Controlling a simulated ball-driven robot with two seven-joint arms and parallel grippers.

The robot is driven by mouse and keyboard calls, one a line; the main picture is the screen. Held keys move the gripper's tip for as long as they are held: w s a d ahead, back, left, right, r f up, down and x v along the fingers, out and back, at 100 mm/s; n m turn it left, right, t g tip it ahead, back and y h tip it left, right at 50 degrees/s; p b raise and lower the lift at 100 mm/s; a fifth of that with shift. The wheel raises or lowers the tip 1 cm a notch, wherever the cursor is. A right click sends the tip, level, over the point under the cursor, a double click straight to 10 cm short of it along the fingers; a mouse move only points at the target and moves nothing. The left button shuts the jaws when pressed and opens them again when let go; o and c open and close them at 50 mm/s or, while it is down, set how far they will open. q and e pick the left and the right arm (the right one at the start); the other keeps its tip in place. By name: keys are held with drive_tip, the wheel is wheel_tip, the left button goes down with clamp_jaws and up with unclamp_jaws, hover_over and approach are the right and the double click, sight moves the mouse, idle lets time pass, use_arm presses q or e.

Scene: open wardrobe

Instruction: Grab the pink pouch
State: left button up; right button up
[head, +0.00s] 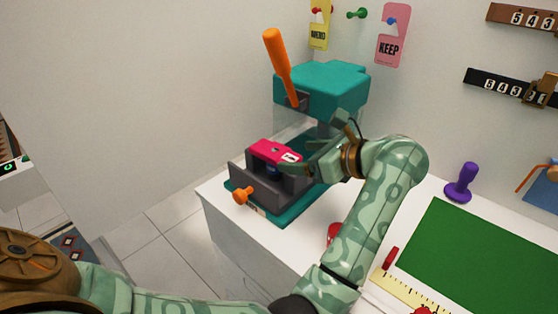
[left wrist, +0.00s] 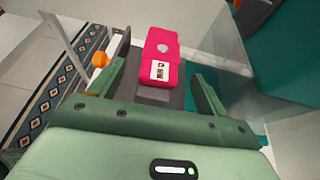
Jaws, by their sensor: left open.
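The pink pouch (head: 274,152) lies flat on the grey block of a teal press with an orange lever. In the left wrist view the pouch (left wrist: 160,58) shows a silver round snap and a white label with black marks. My left gripper (head: 300,166) is beside the pouch at its right end in the head view. In the left wrist view the left gripper (left wrist: 157,84) is open, with its green fingers apart on either side of the pouch's near end. No grip on the pouch shows. My right gripper is not in view.
The teal press (head: 322,88) rises behind the pouch, with its orange lever (head: 279,62) up and an orange knob (head: 242,196) in front. A purple stamp (head: 462,183) and a green mat (head: 480,250) lie to the right on the white counter.

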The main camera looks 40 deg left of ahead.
sight(282, 154)
use_arm(q)
drive_tip(key=shift+a+f, duration=0.1)
drive_tip(key=shift+a, duration=0.2)
drive_tip(key=b+x, duration=0.1)
drive_tip(key=x, duration=0.4)
drive_tip(key=shift+w+a+b, duration=0.1)
drive_tip(key=shift+w+b, duration=0.1)
drive_tip(key=shift+b, duration=0.15)
drive_tip(key=c, duration=1.1)
